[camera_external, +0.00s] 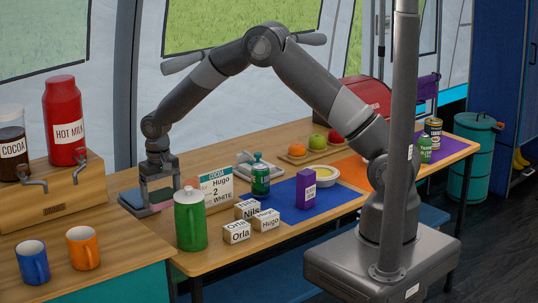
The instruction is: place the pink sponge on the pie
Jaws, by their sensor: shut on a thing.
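My gripper (160,182) points down at the left end of the counter, over a small tray (153,212). It is shut on the pink sponge (160,195), which shows as a small pinkish patch beneath the fingers, at or just above the tray. The fingers hide much of it. The pie (322,174), a round pale dish with a yellow top, sits on the table far to the right of my gripper, behind the purple box.
Between gripper and pie stand a green jug (190,220), a cocoa card (216,187), a green bottle (260,175), name blocks (237,232) and a purple box (306,188). A fruit board (300,158) lies behind the pie. The cocoa and milk dispenser (65,190) stands left.

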